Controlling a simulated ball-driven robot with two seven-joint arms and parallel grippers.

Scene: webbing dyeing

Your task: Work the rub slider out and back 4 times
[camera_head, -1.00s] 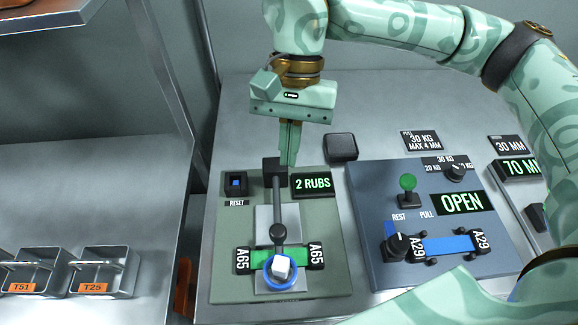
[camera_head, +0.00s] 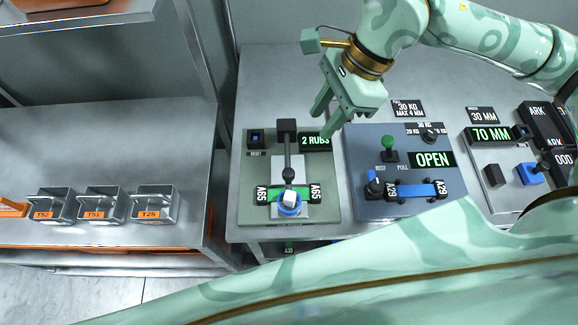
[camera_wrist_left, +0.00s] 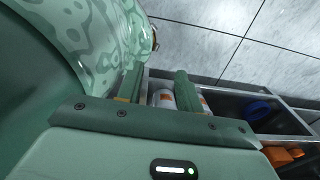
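The rub slider (camera_head: 288,165) is a dark rod on a grey-green station board (camera_head: 247,215). The display (camera_head: 316,141) reads 2 RUBS, partly covered by my right gripper. My right gripper (camera_head: 321,126) has its fingers apart, empty, to the right of the black block. In the left wrist view my left gripper (camera_wrist_left: 158,78) has its fingers apart, with nothing seen held between them.
A blue-grey station (camera_head: 360,205) with an OPEN display stands right of the slider board, then a 70 MM gauge (camera_head: 490,134). Labelled metal bins (camera_head: 155,205) stand on the left bench. In the left wrist view, white-and-orange items sit in a bin beyond the fingers.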

